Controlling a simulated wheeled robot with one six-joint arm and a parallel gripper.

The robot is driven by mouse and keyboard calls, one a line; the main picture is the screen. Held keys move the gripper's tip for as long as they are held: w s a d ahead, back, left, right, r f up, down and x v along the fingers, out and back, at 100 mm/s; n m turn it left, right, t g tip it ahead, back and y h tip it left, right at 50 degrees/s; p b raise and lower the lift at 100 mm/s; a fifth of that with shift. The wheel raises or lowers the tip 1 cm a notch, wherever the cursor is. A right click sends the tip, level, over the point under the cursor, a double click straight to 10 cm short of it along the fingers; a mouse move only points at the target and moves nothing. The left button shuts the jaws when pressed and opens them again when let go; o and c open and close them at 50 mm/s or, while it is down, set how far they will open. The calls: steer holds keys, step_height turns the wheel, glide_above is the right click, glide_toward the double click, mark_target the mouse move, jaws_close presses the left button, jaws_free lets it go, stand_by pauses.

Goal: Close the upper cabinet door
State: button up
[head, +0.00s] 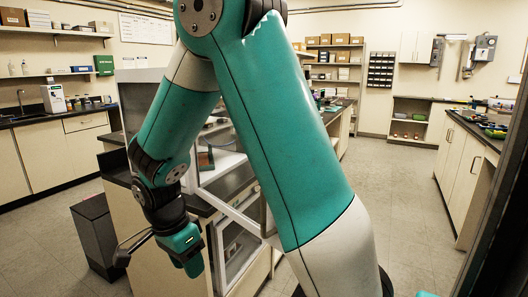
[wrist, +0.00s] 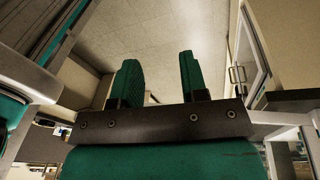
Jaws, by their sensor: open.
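A white-framed cabinet with glazed panels (head: 222,168) stands behind my arm in the head view. My arm hides much of it, so I cannot tell for sure which panel is the upper door. A lower white-framed glazed panel (head: 242,247) stands at an angle below. My gripper (head: 187,264) hangs at the cabinet's left front, pointing down. In the wrist view my gripper (wrist: 158,80) has its two teal fingers apart with nothing between them. A pale door with a bar handle (wrist: 237,75) is right of the fingers, apart from them.
A dark bin (head: 95,235) stands on the floor left of the cabinet. A counter (head: 60,118) runs along the left wall, and another counter (head: 470,135) stands at the right. The floor (head: 410,195) between is clear.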

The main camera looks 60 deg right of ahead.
steer(key=d+r+m+g+h+p, duration=0.1)
steer(key=d+r+m+p, duration=0.55)
steer(key=r+p, duration=0.5)
steer(key=m+p, duration=0.2)
steer(key=p, duration=0.3)
glide_above(264, 232)
steer(key=shift+w+d+f+g+h, duration=0.1)
steer(key=shift+w+d+g+h, duration=0.15)
steer(key=shift+g+h, duration=0.05)
steer(key=shift+d+f, duration=0.1)
steer(key=shift+f, duration=0.6)
jaws_close()
